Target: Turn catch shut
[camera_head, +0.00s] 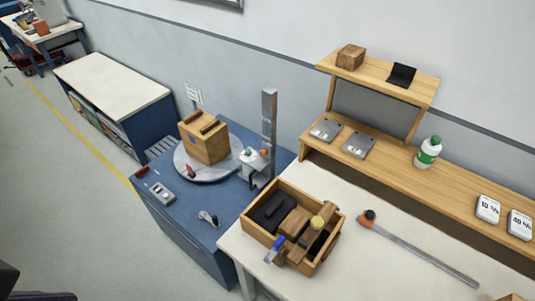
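A wooden box (204,139) with dark strips on its top stands on a round grey turntable (207,176) on the blue cabinet. A small red and dark part (190,171) shows low at the box's front left. It is too small to tell whether it is a catch, or how it is turned. Neither of my grippers can be made out. Only dark shapes show at the bottom left corner, and I cannot tell what they are.
A grey post (268,125) stands right of the turntable, with a small fixture (254,160) beside it. A grey control box (160,194) lies on the blue cabinet (185,222). A wooden crate (256,236) of tools sits on the white table (350,259). Floor at left is clear.

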